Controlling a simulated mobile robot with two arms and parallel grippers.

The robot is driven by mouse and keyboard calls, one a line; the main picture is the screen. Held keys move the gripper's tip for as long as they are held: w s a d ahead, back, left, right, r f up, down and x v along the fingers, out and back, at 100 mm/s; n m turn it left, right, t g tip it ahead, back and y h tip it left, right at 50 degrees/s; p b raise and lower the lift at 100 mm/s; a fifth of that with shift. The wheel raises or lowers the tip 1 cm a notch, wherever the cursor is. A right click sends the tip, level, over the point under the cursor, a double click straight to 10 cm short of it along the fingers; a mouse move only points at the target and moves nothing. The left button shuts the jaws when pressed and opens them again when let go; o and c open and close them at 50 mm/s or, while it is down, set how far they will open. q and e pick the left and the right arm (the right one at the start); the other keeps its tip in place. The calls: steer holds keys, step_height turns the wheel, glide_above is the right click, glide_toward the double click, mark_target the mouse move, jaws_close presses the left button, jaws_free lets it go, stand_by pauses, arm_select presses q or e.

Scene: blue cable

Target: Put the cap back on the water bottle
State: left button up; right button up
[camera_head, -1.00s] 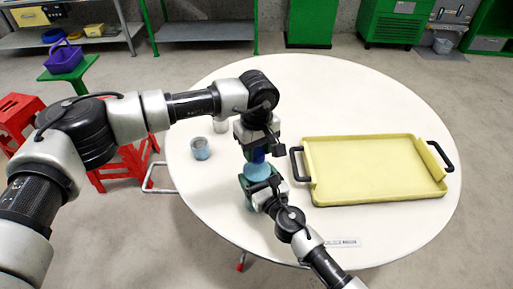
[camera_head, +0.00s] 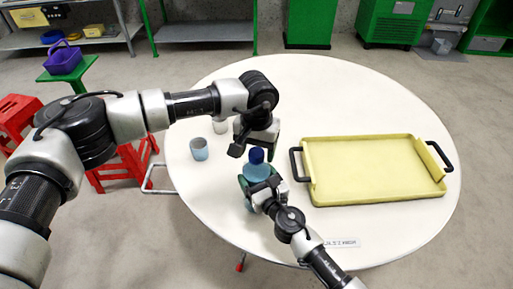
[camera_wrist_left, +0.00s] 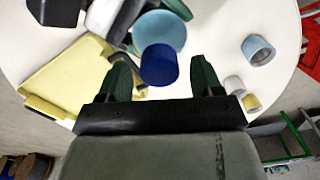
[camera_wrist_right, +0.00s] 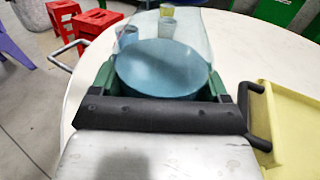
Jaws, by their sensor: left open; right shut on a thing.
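The cap also shows in the left wrist view (camera_wrist_left: 159,62). My left gripper (camera_head: 256,141) is open just above the cap, its green fingers (camera_wrist_left: 160,80) apart on either side and not touching it.
A yellow tray (camera_head: 375,170) with black handles lies right of the bottle. A light blue cup (camera_head: 199,149) and a paler cup (camera_head: 220,125) stand left of it. The table (camera_head: 330,90) is clear at the back.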

arm_select(q)
steer(key=shift+r, duration=2.2)
steer(key=shift+c, duration=0.5)
steer(key=n, duration=0.5)
steer(key=shift+r+n, duration=0.3)
steer(key=shift+n, duration=0.1)
steer(key=n, duration=0.6)
steer(key=shift+s+r+n, duration=0.1)
steer(key=shift+r+n, duration=0.25)
steer(key=shift+n, duration=0.05)
steer(key=n, duration=0.4)
steer(key=shift+r+n, duration=0.25)
steer(key=shift+n, duration=0.15)
steer(key=n, duration=0.4)
steer(key=shift+r, duration=0.2)
steer(key=n, duration=0.4)
steer(key=shift+r+n, duration=0.2)
steer(key=shift+n, duration=0.1)
steer(key=n, duration=0.4)
steer(key=shift+r+n, duration=0.25)
steer(key=shift+n, duration=0.05)
